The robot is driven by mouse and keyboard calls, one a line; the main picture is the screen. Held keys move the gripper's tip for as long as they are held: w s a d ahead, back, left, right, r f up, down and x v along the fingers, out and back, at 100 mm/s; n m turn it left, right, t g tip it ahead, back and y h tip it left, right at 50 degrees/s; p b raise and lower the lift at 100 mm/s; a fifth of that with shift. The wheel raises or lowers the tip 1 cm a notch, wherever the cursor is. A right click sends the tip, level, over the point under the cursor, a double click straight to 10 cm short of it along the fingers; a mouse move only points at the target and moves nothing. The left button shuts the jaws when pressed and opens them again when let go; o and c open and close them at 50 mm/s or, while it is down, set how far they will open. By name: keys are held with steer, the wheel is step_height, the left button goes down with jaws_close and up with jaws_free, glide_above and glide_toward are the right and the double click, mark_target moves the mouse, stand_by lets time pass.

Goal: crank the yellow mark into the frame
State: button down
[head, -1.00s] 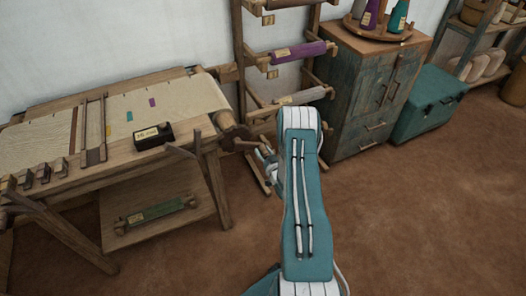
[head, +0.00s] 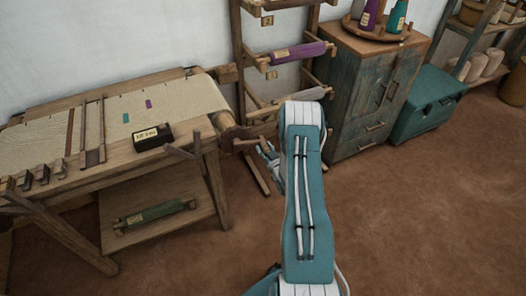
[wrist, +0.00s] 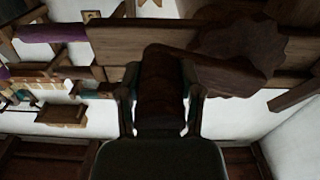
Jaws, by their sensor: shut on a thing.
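The loom (head: 172,150) stands at the left with a cream cloth (head: 180,98) stretched over its top. A green mark (head: 126,117) and a purple mark (head: 149,104) lie on the cloth, right of the upright wooden bars (head: 102,130) of the frame. I cannot make out a yellow mark now. My gripper (head: 268,154) is at the crank on the loom's right end, partly hidden by my arm. In the wrist view, my gripper (wrist: 160,112) is shut on the dark crank handle (wrist: 162,85), with a finger on each side. A toothed wheel (wrist: 238,62) shows beyond it.
A black box with a pale label (head: 153,136) sits on the loom's front rail. A green roll (head: 155,212) lies on the lower shelf. A rack with a purple roll (head: 298,52), a cabinet (head: 370,85) and a teal chest (head: 425,103) stand behind. The floor at right is clear.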

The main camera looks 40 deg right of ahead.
steer(key=r+n, duration=0.4)
steer(key=shift+w+d+r+n, duration=0.2)
steer(key=shift+w+r+n, duration=0.05)
steer(key=shift+r+n, duration=0.1)
steer(key=shift+w+a+r+n, duration=0.1)
steer(key=shift+a+r+n, duration=0.25)
steer(key=shift+r+n, duration=0.55)
steer(key=shift+a+r+n, duration=0.3)
steer(key=shift+r+n, duration=0.35)
steer(key=shift+n, duration=0.4)
steer(key=shift+c, duration=1.3)
jaws_free()
steer(key=shift+w+f, duration=0.1)
steer(key=shift+f, duration=0.1)
